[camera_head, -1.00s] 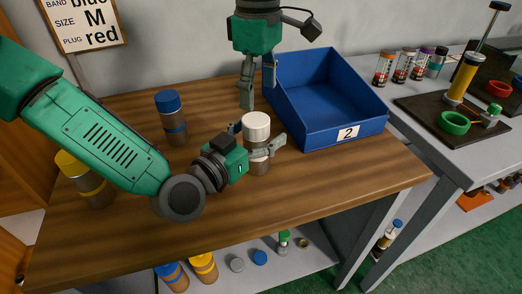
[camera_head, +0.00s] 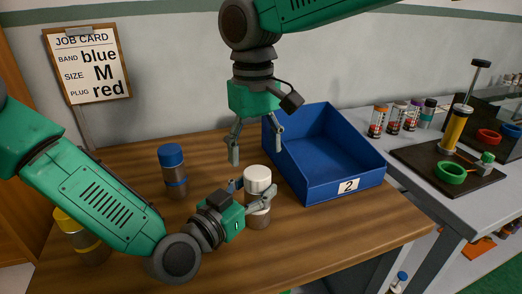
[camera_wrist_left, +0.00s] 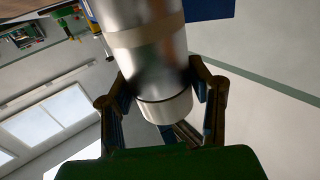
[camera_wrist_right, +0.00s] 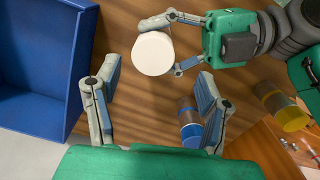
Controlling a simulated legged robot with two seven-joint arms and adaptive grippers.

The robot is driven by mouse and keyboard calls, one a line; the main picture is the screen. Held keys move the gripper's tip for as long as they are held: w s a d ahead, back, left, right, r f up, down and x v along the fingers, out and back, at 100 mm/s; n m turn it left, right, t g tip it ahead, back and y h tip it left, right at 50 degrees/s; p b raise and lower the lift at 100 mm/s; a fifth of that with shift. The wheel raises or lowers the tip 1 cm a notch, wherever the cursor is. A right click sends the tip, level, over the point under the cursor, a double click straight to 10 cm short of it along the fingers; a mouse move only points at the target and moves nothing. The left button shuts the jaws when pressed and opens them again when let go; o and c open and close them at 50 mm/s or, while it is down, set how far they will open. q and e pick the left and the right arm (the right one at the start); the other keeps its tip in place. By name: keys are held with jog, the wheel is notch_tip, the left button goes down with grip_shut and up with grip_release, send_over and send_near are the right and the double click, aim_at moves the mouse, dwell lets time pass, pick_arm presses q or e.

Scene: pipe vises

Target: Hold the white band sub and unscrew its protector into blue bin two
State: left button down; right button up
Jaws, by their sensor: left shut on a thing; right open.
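The white band sub (camera_head: 257,216) stands upright on the wooden table, a grey-brown cylinder topped by a white protector (camera_head: 258,174). My left gripper (camera_head: 256,194) is shut around the sub just below the protector. In the left wrist view the sub (camera_wrist_left: 150,45) runs between the two fingers. My right gripper (camera_head: 256,152) is open and empty, pointing down above the protector, apart from it. In the right wrist view the protector (camera_wrist_right: 152,54) lies just beyond the open fingers. Blue bin two (camera_head: 330,184), labelled 2, stands right of the sub and looks empty.
A blue-capped sub (camera_head: 172,172) stands behind left, and a yellow-capped one (camera_head: 85,238) stands by my left arm. A job card (camera_head: 90,62) is at the back left. A grey bench (camera_head: 440,205) with a vise and several small jars is at right.

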aim_at(264, 171)
jog(key=m, duration=0.5)
jog(key=shift+f, duration=0.1)
jog(key=m, duration=0.2)
jog(key=d+m, duration=0.1)
jog(key=m, duration=0.1)
jog(key=shift+m, duration=0.4)
jog(key=m, duration=0.2)
jog(key=d+m, duration=0.1)
jog(key=m, duration=0.2)
jog(key=shift+w, duration=0.15)
jog(key=m, duration=0.4)
jog(key=shift+w+m, duration=0.1)
jog(key=shift+m, duration=0.2)
jog(key=m, duration=0.4)
jog(key=a+m, duration=0.1)
jog(key=m, duration=0.1)
jog(key=shift+w+r, duration=0.2)
jog(key=shift+r, duration=0.05)
jog(key=shift+w+a+m, duration=0.1)
jog(key=shift+m, duration=0.9)
jog(key=shift+d+r+m, duration=0.1)
jog(key=shift+d+m, duration=0.25)
jog(key=shift+m, duration=0.45)
jog(key=shift+d+f, duration=0.15)
jog(key=shift+f, duration=0.05)
jog(key=f, duration=0.7)
jog(key=shift+a+f, duration=0.3)
jog(key=shift+d, duration=0.1)
jog(key=shift+d, duration=0.15)
